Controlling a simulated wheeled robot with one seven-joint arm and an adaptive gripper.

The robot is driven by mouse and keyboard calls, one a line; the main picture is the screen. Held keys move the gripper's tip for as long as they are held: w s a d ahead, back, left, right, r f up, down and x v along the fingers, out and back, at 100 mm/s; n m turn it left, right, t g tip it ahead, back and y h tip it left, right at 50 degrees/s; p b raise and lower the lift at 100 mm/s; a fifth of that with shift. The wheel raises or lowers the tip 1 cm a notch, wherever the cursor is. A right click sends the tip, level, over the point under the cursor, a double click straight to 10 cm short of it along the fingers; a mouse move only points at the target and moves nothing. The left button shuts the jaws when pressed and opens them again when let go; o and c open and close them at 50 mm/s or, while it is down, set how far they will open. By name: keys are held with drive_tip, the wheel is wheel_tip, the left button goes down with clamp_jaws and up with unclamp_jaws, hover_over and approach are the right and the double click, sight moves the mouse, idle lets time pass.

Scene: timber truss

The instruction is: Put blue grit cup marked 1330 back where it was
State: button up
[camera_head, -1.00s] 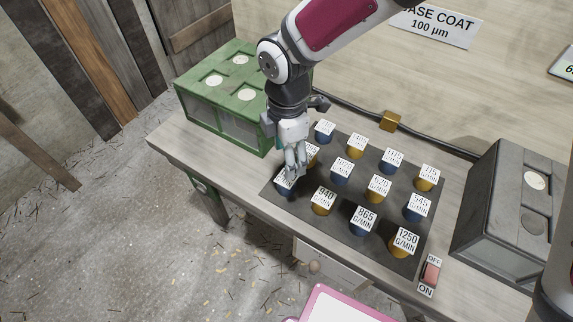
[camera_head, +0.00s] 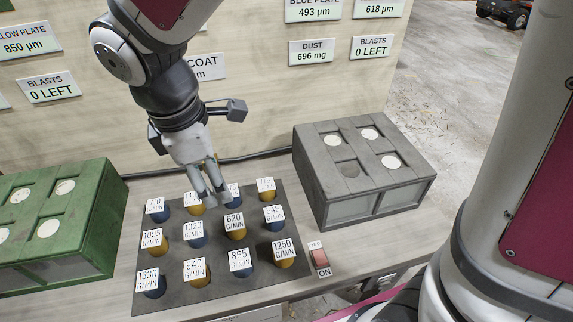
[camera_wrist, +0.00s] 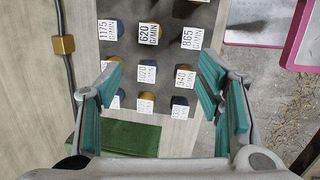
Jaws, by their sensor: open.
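The blue grit cup marked 1330 (camera_head: 151,285) stands upright at the front left corner of the dark mat (camera_head: 207,293). It also shows in the wrist view (camera_wrist: 180,111), small and below the jaws. My gripper (camera_head: 216,198) is open and empty. In the head view it overlaps the back row of cups, to the right of and behind the 1330 cup and clear of it. In the wrist view its teal-padded fingers (camera_wrist: 158,100) are spread wide above the cups. My fingers partly hide some back-row labels.
Several other blue and yellow labelled cups stand in rows on the mat, including the yellow 940 (camera_head: 196,272). A green box (camera_head: 75,240) is left, a grey box (camera_head: 365,170) right. A red switch (camera_head: 320,258) is beside the mat. A cable runs behind.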

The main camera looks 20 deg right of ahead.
drive_tip(key=s+d+r+m, duration=0.3)
drive_tip(key=s+d+m, duration=0.15)
drive_tip(key=d, duration=0.25)
drive_tip(key=s+d+r+m, duration=0.3)
drive_tip(key=d+m, duration=0.2)
drive_tip(key=d, duration=0.2)
drive_tip(key=s+d+m+t+y, duration=0.1)
drive_tip(key=s+d+m, duration=0.3)
drive_tip(key=s+m, duration=0.4)
drive_tip(key=shift+s+d+r+m, duration=0.2)
drive_tip(key=shift+s+d+m, duration=0.15)
drive_tip(key=shift+s, duration=0.6)
drive_tip(key=shift+r, duration=0.1)
wheel_tip(320, 180, up, 9)
drive_tip(key=t+p, duration=0.1)
drive_tip(key=p, duration=0.7)
drive_tip(key=shift+r+t, duration=0.15)
drive_tip(key=shift+t, duration=0.25)
drive_tip(key=shift+d, duration=0.1)
